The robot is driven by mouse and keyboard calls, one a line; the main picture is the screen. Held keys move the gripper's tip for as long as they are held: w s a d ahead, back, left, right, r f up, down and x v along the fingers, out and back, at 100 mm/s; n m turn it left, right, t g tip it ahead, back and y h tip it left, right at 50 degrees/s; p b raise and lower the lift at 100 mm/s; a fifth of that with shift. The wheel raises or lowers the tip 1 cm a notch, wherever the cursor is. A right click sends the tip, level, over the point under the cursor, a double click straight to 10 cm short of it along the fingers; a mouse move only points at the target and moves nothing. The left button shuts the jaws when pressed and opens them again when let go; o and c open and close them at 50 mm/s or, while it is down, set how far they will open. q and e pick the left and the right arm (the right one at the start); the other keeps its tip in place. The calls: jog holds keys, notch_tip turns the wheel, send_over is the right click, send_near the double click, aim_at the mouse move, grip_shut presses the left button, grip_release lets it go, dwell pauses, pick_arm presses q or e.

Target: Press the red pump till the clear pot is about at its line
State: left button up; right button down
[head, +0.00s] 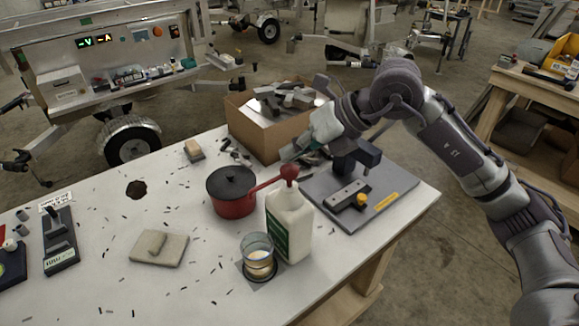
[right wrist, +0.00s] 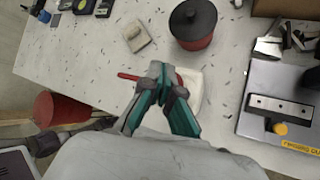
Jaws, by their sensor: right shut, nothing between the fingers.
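The white pump bottle (head: 290,225) stands near the table's front edge, with a green label. Its red pump (head: 289,172) has a long spout pointing left and down. The clear pot (head: 257,250) stands just left of the bottle on a dark square, with cream-coloured stuff in its lower part. My right gripper (head: 287,159) is shut and empty, its fingertips just above the pump head; I cannot tell if they touch. In the right wrist view the shut gripper (right wrist: 156,70) covers the pump head, the red spout (right wrist: 128,76) sticks out left, and the clear pot is hidden. My left gripper is not in view.
A red pot with a black lid (head: 231,194) stands close behind the spout. A grey board with a clamp (head: 385,203) lies right of the bottle. A cardboard box (head: 260,135) of metal parts is behind.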

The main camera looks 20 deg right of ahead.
aim_at(288, 168)
jog(key=shift+f, duration=0.1)
dwell(0.3)
jog(key=shift+f+b, duration=0.3)
jog(key=shift+b, duration=0.15)
jog(key=shift+s+f+b, duration=0.1)
jog(key=shift+f+b, duration=0.85)
jog(key=shift+f, duration=0.25)
dwell(0.8)
jog(key=shift+r, duration=0.1)
jog(key=shift+r+p, duration=1.1)
jog(key=shift+r, duration=0.35)
jog(key=shift+r+p, duration=1.8)
jog(key=shift+r, duration=0.8)
jog(key=shift+f, duration=0.1)
